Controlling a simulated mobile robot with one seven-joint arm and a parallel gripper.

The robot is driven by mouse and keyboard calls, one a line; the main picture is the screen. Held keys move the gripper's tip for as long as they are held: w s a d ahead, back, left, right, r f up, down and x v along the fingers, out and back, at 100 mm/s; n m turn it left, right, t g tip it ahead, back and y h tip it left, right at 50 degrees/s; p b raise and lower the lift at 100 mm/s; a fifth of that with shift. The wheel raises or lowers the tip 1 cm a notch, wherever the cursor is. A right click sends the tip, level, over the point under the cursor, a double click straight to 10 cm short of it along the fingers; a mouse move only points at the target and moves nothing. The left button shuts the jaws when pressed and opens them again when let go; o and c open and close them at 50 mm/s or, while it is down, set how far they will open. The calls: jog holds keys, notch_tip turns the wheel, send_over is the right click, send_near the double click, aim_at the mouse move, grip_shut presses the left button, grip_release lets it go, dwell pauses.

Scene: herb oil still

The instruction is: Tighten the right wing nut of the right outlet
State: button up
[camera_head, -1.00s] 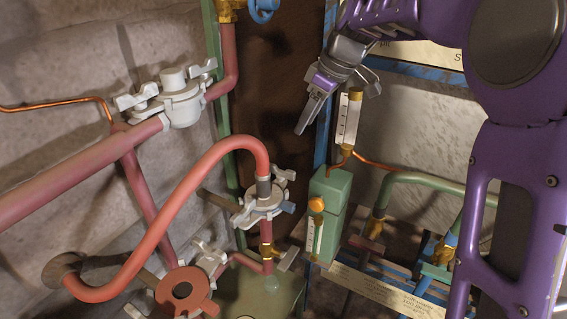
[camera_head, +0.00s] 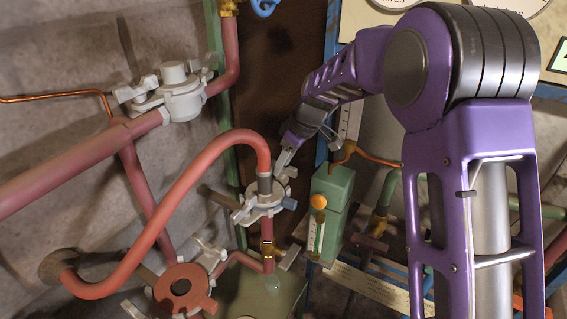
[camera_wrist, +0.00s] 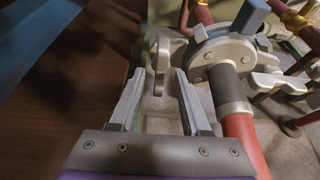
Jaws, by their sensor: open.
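The right outlet is a grey round clamp (camera_head: 262,202) at the end of the curved red hose (camera_head: 215,155). It also shows in the wrist view (camera_wrist: 222,48), with the hose's dark cuff below it. Its pale wing nut (camera_wrist: 161,66) stands edge-on to the left of the clamp in the wrist view, just beyond and between my fingertips. Another wing nut (camera_wrist: 275,83) is on the clamp's other side. My gripper (camera_head: 284,163) is open and empty, close above the clamp. My fingers (camera_wrist: 160,84) straddle the line to the near wing nut; I cannot tell whether they touch it.
A second grey clamp (camera_head: 178,97) sits on the red pipe at upper left. A red flange (camera_head: 183,288) with pale wing nuts is at lower left. A green box (camera_head: 331,195) with a gauge stands right of the outlet. A dark brown panel (camera_head: 268,90) is behind.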

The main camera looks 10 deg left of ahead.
grip_shut()
jog(key=shift+m, duration=0.4)
jog(key=m, duration=0.1)
jog(key=m+t+h, duration=0.1)
jog(key=m, duration=0.1)
jog(key=shift+s+a+m+t, duration=0.1)
jog(key=shift+m+t, duration=0.2)
jog(key=m+t+h+p, duration=0.1)
jog(key=m+p, duration=0.1)
jog(key=m, duration=0.2)
jog(key=shift+a+r, duration=0.1)
jog(key=m+h+p, duration=0.1)
jog(key=m, duration=0.1)
jog(key=m+h, duration=0.1)
jog(key=m, duration=0.2)
jog(key=shift+t+p, duration=0.3)
jog(key=shift+p, duration=0.1)
jog(key=m+h+p, duration=0.1)
jog(key=m+h, duration=0.1)
jog(key=m, duration=0.2)
jog(key=shift+a+m, duration=0.1)
jog(key=shift+m, duration=0.3)
